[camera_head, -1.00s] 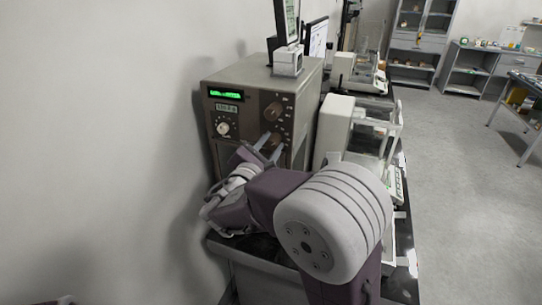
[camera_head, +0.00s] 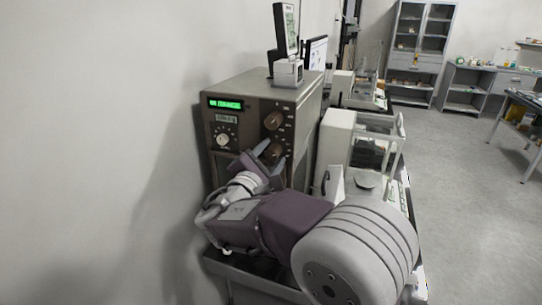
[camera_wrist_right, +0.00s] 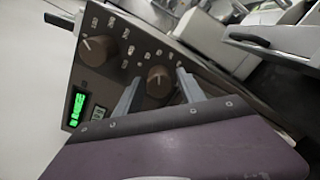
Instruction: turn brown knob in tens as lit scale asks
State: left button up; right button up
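The lit scale is a brown-grey cabinet (camera_head: 290,100) with a green display (camera_head: 225,103) whose text is too small to read. Its front carries a pale knob (camera_head: 222,138) at left, an upper brown knob (camera_head: 273,120) and a lower brown knob (camera_head: 272,152). My right gripper (camera_head: 268,157) is at the lower brown knob. In the right wrist view its fingers (camera_wrist_right: 160,78) are apart, one on each side of that knob (camera_wrist_right: 158,85), with gaps visible. The upper brown knob (camera_wrist_right: 96,50) stands clear, its white pointer visible. My left gripper does not show.
A pale balance with a glass chamber (camera_head: 372,150) is close on the right, beside my right arm. The wall is close on the left. Open floor (camera_head: 460,190) lies farther right.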

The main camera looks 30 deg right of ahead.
dwell(0.3)
jog(key=b+v, duration=0.1)
jog(key=v, duration=0.8)
dwell(1.4)
jog(key=s+d+f+m+g+y+p, duration=0.1)
jog(key=s+d+f+m+g+y, duration=0.2)
jog(key=f, duration=0.5)
jog(key=s+d+f+m+g+y+p, duration=0.1)
jog(key=s+f+g, duration=0.35)
jog(key=f, duration=0.45)
jog(key=s+a+f+m+g+y+p, duration=0.3)
jog(key=s+a+f+m+y, duration=0.2)
jog(key=m, duration=0.8)
jog(key=a+f+y, duration=0.3)
jog(key=f+y, duration=0.2)
jog(key=shift+s+a+f, duration=0.25)
jog(key=shift+f, duration=0.15)
